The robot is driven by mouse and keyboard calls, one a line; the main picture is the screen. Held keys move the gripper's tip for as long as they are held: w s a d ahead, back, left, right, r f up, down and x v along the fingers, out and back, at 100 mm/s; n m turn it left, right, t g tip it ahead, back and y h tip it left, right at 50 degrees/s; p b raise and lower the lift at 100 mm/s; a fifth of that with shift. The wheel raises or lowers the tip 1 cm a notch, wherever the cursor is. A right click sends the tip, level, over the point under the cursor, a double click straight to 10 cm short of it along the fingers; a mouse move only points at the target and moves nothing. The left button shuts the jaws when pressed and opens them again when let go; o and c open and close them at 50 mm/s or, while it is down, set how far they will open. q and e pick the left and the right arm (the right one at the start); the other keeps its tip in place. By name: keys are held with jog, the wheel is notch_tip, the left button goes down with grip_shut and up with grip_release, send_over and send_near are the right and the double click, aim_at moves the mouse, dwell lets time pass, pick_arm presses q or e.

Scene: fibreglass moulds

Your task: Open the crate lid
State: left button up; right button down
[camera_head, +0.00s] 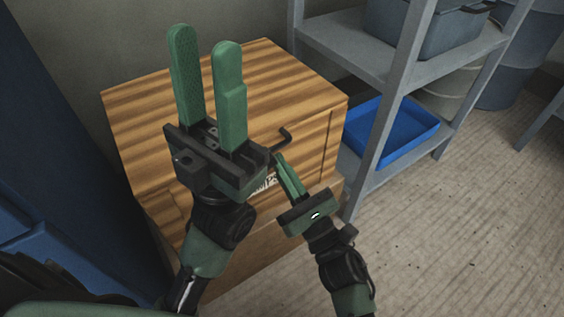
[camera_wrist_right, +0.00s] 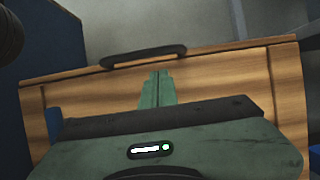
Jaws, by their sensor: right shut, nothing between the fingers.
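A wooden crate stands against the wall, with its striped lid (camera_head: 285,75) lying flat and closed on top. A dark handle (camera_head: 285,137) sticks out at the lid's front edge; it also shows in the right wrist view (camera_wrist_right: 143,56). My right gripper (camera_head: 279,158) is shut and empty, its fingertips close to the handle, just below it in the wrist view (camera_wrist_right: 158,75). I cannot tell whether they touch it. My left gripper (camera_head: 206,38) is open and empty, raised in front of the crate and hiding part of the lid and front.
A grey metal shelf (camera_head: 375,115) stands close to the crate's right, with a blue tray (camera_head: 405,140) low down and a grey bin (camera_head: 425,25) above. A dark blue cabinet (camera_head: 60,150) is at the left. The floor (camera_head: 450,235) at the right is clear.

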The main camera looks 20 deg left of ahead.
jog(key=shift+d+r, duration=0.1)
jog(key=shift+r, duration=0.5)
jog(key=shift+r, duration=0.1)
